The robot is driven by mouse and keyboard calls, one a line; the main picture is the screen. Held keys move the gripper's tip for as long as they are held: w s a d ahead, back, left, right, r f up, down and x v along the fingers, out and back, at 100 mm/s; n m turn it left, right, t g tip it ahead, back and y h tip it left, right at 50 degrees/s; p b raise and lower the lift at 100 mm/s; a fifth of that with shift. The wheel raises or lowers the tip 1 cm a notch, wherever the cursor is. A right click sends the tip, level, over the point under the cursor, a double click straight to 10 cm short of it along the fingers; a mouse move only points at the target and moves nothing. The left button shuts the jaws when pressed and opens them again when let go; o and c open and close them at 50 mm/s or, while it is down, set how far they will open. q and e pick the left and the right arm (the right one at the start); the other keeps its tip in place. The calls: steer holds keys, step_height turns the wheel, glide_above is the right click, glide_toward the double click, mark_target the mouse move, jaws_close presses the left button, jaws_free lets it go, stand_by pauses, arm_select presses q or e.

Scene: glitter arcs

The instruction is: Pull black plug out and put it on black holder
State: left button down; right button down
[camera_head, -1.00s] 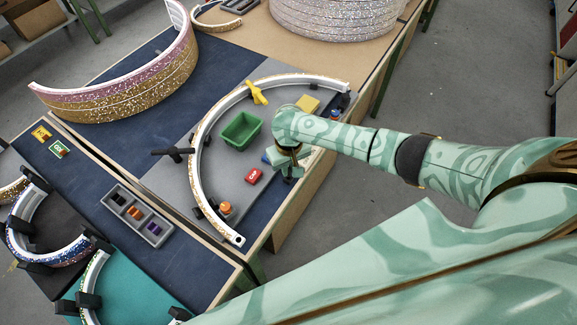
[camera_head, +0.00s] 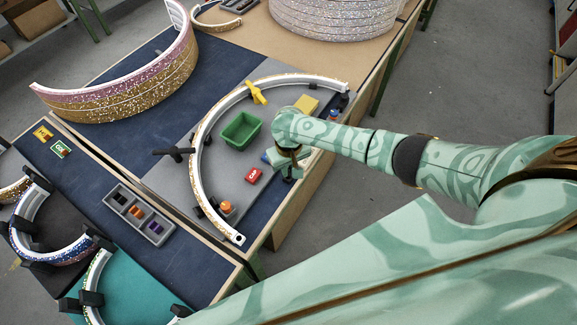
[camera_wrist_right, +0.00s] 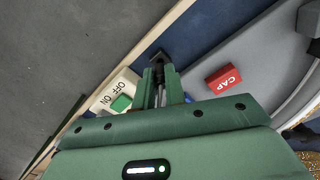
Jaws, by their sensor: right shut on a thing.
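My right gripper (camera_head: 290,172) is over the near right edge of the grey board, by the curved arc. In the right wrist view its green fingers (camera_wrist_right: 161,80) are closed together, with a small black piece at their tips (camera_wrist_right: 155,58), which I take for the black plug. In the head view the gripper mostly hides this piece. Whether it is clear of its socket cannot be told. A grey three-slot tray (camera_head: 128,219) lies to the left on the blue table, with a black slot piece (camera_head: 119,199), an orange one and a purple one. My left gripper is out of view.
A white ON/OFF switch box (camera_wrist_right: 115,93) with a green button is beside the fingers. A red CAP block (camera_head: 253,175), a green bin (camera_head: 240,130) and an orange knob (camera_head: 226,207) lie inside the white arc (camera_head: 197,165). A black handle (camera_head: 174,153) stands outside it.

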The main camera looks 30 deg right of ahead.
steer(key=shift+f, duration=0.45)
stand_by(0.5)
steer(key=shift+f+p, duration=0.35)
steer(key=shift+p, duration=0.1)
stand_by(1.1)
steer(key=c, duration=1.4)
jaws_free()
steer(key=shift+o, duration=0.2)
step_height(320, 180, up, 16)
steer(key=p, duration=0.8)
steer(key=shift+s+r, duration=0.15)
steer(key=shift+s, duration=0.05)
